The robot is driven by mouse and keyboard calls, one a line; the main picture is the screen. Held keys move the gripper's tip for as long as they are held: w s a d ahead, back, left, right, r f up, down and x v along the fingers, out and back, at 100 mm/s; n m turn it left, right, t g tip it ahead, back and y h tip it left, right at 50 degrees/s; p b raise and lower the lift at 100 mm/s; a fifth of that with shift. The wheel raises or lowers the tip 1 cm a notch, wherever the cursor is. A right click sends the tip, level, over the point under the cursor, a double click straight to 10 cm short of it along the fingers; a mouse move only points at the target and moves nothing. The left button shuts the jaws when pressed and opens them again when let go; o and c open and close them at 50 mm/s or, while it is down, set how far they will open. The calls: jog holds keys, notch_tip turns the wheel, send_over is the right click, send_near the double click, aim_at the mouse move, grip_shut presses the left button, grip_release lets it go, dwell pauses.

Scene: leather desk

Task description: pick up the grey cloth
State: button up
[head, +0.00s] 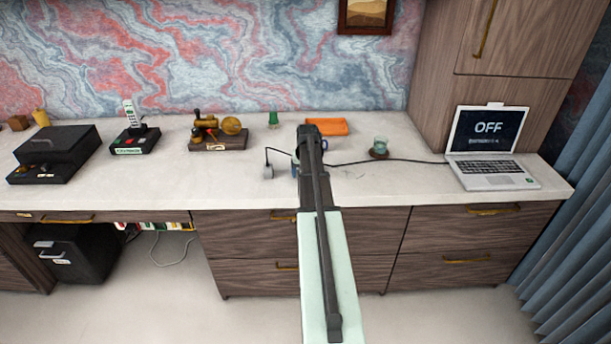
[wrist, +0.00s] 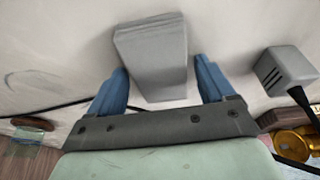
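A grey folded slab, which looks like the grey cloth (wrist: 152,45), lies on the white desktop in the wrist view. My gripper (wrist: 161,68) is open, with one blue finger on each side of the cloth's near end. A narrow gap shows beside the fingers; I cannot tell how high the fingertips are above the desktop. In the head view my arm hides the cloth, and only a bit of blue finger shows at my gripper (head: 296,164).
A grey plug box (head: 267,171) with a black cable is close beside my gripper. The cable runs behind my arm to the laptop (head: 489,147). An orange folded item (head: 326,126), a glass cup (head: 380,145) and a brass model (head: 217,131) stand around. The desk's front strip is clear.

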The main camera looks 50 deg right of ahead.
jog(key=c, duration=0.9)
notch_tip(320, 180, up, 10)
dwell(0.4)
